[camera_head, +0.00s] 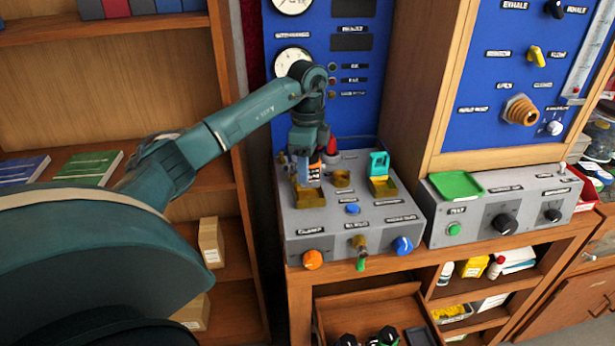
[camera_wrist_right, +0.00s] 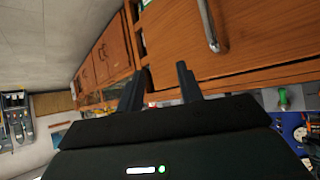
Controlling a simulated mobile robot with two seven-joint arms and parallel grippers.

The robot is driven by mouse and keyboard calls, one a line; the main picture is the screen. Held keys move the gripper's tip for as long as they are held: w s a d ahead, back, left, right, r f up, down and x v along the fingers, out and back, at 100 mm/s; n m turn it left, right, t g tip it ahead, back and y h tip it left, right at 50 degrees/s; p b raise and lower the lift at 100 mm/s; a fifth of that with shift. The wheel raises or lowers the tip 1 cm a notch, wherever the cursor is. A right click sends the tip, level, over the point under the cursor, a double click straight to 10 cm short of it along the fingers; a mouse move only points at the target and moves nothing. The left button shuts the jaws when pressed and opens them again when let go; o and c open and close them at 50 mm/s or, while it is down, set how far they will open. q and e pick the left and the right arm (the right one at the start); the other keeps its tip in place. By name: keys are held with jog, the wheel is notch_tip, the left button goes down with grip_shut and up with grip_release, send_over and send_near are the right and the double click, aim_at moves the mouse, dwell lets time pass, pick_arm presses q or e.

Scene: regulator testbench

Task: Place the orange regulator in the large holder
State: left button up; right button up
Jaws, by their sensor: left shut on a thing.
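My left gripper (camera_head: 307,172) is shut on the orange regulator (camera_head: 315,160), of which only a small orange part and a labelled side show between the fingers. It is over the left part of the grey test bench (camera_head: 345,220), just above or at the left yellow-brown holder (camera_head: 310,198). I cannot tell whether the regulator touches that holder. Another yellow-brown holder (camera_head: 384,189) on the right carries a teal regulator (camera_head: 379,162). A smaller holder (camera_head: 342,178) sits between them. My right gripper (camera_wrist_right: 156,84) is open and empty, its dark fingers apart.
A red cone-shaped thing (camera_head: 332,146) stands behind the left gripper. Knobs and a valve (camera_head: 360,246) stick out of the bench front. A grey control box (camera_head: 500,205) with a green tray (camera_head: 457,185) stands to the right. In the right wrist view, wooden drawers (camera_wrist_right: 260,35) lie ahead.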

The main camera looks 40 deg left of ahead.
pick_arm(q)
jog(key=shift+f+p, duration=0.3)
jog(key=shift+f, duration=1.6)
jog(key=shift+f, duration=0.1)
jog(key=o, duration=1.4)
jog(key=shift+f, duration=0.1)
